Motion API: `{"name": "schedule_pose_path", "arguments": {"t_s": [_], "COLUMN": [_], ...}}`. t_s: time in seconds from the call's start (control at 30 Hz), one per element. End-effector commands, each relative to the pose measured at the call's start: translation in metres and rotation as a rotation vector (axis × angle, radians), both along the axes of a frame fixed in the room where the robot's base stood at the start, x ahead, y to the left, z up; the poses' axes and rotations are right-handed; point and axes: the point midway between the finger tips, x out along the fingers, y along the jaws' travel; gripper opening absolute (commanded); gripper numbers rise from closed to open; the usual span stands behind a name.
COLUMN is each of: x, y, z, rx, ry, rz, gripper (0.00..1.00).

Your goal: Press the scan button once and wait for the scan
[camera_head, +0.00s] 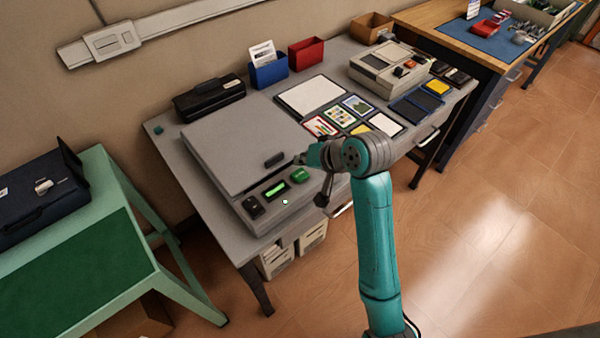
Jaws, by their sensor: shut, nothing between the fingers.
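A large grey flatbed scanner (235,145) with its lid down sits at the left of the grey table. Its front panel carries a black control (253,207), a lit green display (276,189) and a green button (299,175). A small white round spot (285,202) shows near the panel's front edge. My teal arm reaches in from the lower right. My gripper (299,160) is shut and empty, just above and behind the green button in the picture, near the lid's right front corner. Whether it touches the scanner I cannot tell.
A black case (209,97), a blue bin (268,72) and a red bin (306,53) stand behind. Picture cards (357,106) and a beige device (388,66) lie to the right. A green table (80,255) stands at left. The floor at right is clear.

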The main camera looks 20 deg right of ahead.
Motion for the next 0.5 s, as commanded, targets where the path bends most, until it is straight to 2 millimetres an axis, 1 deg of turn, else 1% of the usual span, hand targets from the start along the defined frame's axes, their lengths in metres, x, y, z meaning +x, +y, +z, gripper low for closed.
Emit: {"name": "schedule_pose_path", "arguments": {"t_s": [0.03,0.2,0.5], "x": [0.000,0.000,0.000], "y": [0.000,0.000,0.000], "z": [-0.006,-0.017,-0.022], "rx": [0.000,0.001,0.000], "ry": [0.002,0.001,-0.001], "rz": [0.001,0.000,-0.001], "gripper": [0.00,0.00,0.00]}}
